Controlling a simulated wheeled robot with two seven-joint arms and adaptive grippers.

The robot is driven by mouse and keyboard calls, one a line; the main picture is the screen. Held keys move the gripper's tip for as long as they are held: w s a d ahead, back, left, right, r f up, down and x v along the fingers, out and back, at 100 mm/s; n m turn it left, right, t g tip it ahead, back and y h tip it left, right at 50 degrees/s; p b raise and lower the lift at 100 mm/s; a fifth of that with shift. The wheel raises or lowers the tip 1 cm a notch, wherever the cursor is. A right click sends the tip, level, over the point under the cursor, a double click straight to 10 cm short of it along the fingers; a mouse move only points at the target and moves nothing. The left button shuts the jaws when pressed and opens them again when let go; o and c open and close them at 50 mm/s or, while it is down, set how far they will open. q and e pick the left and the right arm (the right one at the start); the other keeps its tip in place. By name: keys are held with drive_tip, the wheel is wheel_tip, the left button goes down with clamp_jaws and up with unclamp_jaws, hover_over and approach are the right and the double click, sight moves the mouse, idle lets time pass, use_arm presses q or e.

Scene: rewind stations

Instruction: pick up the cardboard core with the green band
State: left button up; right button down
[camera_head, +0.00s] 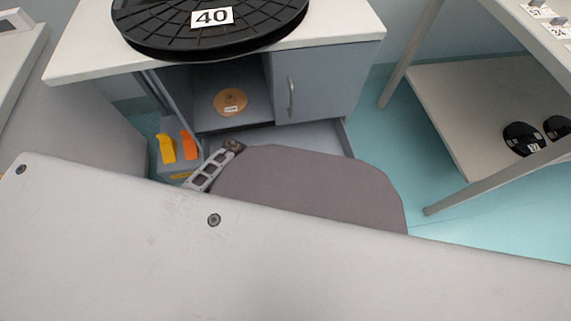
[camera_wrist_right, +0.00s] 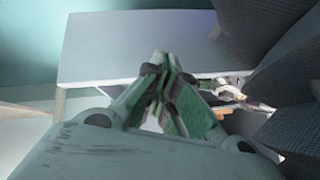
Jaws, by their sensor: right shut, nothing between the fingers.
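I see no cardboard core with a green band in either view. My right gripper (camera_wrist_right: 160,62) shows in the right wrist view, its fingers together with nothing between them. A pale flat surface (camera_wrist_right: 190,35) lies beyond its fingertips; I cannot tell how far. My left gripper cannot be made out in the head view.
A black reel marked 40 (camera_head: 160,42) rests on a white-topped cabinet (camera_head: 340,25). An orange disc (camera_head: 231,102) is in its open compartment. Orange and yellow pieces (camera_head: 178,147) stand in a grey bin. A table with a lower shelf (camera_head: 460,105) stands right, bearing black objects (camera_head: 522,139).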

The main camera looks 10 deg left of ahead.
use_arm(q)
drive_tip(key=c, duration=0.9)
drive_tip(key=shift+c, duration=0.2)
drive_tip(key=shift+r, duration=0.2)
use_arm(e)
drive_tip(key=shift+r, duration=0.1)
